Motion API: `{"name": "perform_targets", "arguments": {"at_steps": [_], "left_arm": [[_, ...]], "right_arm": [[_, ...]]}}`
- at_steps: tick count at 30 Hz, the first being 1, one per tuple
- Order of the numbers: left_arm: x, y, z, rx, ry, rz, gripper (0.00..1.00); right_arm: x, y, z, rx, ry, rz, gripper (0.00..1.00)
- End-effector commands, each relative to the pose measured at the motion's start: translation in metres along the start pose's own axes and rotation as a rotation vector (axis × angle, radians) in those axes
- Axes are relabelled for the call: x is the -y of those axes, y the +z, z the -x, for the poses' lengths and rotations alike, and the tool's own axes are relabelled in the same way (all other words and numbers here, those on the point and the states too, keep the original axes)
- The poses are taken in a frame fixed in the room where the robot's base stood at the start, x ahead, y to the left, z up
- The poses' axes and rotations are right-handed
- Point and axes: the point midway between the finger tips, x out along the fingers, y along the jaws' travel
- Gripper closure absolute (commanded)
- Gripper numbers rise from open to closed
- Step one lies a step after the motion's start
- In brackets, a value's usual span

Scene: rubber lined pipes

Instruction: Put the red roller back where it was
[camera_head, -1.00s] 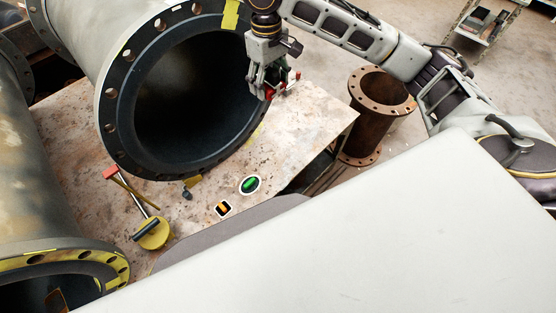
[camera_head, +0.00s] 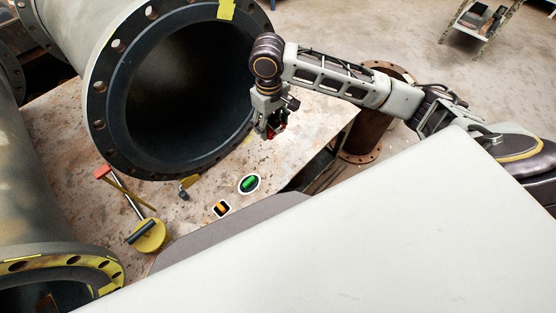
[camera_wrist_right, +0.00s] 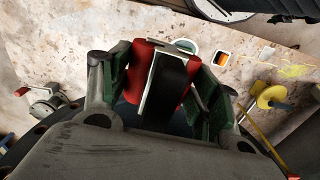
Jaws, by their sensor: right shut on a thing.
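The red roller (camera_wrist_right: 141,56), with a dark band and pale metal edge, sits between the fingers of my right gripper (camera_wrist_right: 158,85) in the right wrist view. The fingers have green pads and are shut on it. In the head view my right gripper (camera_head: 268,130) points down above the table, right of the large pipe's open mouth. Only a little red shows at its fingertips there. My left gripper is not in view.
The large flanged pipe (camera_head: 100,85) stands close left of the gripper. A yellow tool with a dark handle (camera_head: 149,236) and a red-headed tool (camera_head: 102,171) lie on the table (camera_head: 75,135). A rusty flanged pipe (camera_head: 372,130) stands beyond the table's right edge.

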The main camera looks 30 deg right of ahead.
Motion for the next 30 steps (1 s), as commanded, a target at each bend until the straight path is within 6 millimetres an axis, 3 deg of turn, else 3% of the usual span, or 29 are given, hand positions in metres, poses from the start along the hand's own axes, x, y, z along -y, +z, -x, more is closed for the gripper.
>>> {"name": "perform_targets", "arguments": {"at_steps": [20, 30], "left_arm": [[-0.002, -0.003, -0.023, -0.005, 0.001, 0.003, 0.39], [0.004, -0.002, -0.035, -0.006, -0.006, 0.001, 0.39]], "right_arm": [[0.005, 0.013, -0.099, -0.009, -0.013, -0.054, 0.61], [-0.009, 0.006, -0.161, -0.011, -0.008, -0.084, 0.61]]}}
